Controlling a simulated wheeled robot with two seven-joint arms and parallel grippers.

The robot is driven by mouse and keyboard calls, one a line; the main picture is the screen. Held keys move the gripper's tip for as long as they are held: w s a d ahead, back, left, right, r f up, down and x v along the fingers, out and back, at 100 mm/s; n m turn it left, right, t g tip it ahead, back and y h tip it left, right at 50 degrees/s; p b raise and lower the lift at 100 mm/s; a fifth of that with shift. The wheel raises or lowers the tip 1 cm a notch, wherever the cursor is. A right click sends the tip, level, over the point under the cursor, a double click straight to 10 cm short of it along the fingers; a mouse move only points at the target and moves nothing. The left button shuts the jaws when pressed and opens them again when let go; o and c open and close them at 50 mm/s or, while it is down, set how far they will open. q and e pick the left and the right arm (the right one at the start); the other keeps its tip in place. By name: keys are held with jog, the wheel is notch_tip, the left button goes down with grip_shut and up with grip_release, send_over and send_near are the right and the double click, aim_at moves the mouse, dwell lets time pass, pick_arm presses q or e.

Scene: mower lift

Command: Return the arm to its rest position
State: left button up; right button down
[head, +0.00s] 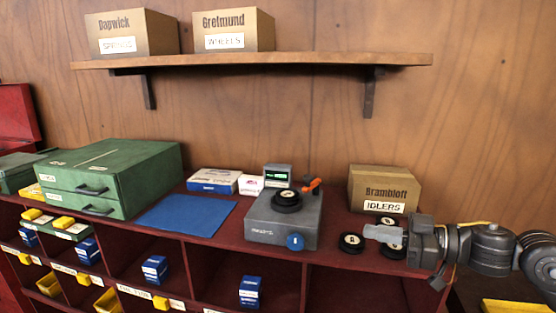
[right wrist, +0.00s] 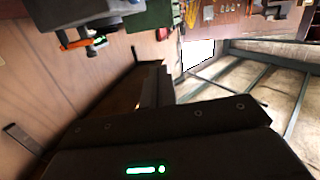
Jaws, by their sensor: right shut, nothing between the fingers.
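My right arm comes in from the right in the head view, and its grey gripper (head: 371,233) points left over the right end of the red bench top. Its fingers are closed together with nothing between them. Black wheels lie around it: one wheel (head: 351,242) left of the fingertips, one (head: 388,221) behind the fingers, and another partly hidden by them in front. I cannot tell how high the fingers are above these wheels. In the right wrist view a large dark shape with a green light fills the bottom. My left gripper is not in view.
A cardboard IDLERS box (head: 383,188) stands behind the gripper. A grey scale (head: 283,222) holds a black wheel (head: 287,199), with an orange-handled tool behind it. A blue mat (head: 186,215) and green drawer box (head: 112,175) are further left. A wooden shelf (head: 255,61) with two boxes hangs above.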

notch_tip(320, 180, down, 12)
jog(key=a+m+t+h, duration=0.2)
jog(key=m+t+h, duration=0.2)
jog(key=t, duration=0.2)
jog(key=s+d+f+m+g+h, duration=0.1)
jog(key=s+d+f+m+h, duration=0.2)
jog(key=f, duration=0.4)
jog(key=s+d+f+m+h, duration=0.1)
jog(key=s+f+m+h, duration=0.1)
jog(key=s+f+h, duration=0.45)
jog(key=s+d+f+m+g+h, duration=0.1)
jog(key=s+f+g, duration=0.3)
jog(key=s+f, duration=0.45)
jog(key=s+d+f+m+g, duration=0.2)
jog(key=s+f+g, duration=0.3)
jog(key=s, duration=0.6)
notch_tip(320, 180, down, 30)
jog(key=s+g+b, duration=0.1)
jog(key=s+b, duration=0.1)
pick_arm(q)
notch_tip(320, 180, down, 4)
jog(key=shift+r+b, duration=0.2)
jog(key=shift+b, duration=0.55)
pick_arm(e)
jog(key=s+d+f+n+g, duration=0.1)
jog(key=s+d+f, duration=0.1)
jog(key=s+f, duration=1.3)
jog(key=shift+s+d+f, duration=0.2)
jog(key=shift+s+f, duration=0.05)
jog(key=shift+s, duration=0.2)
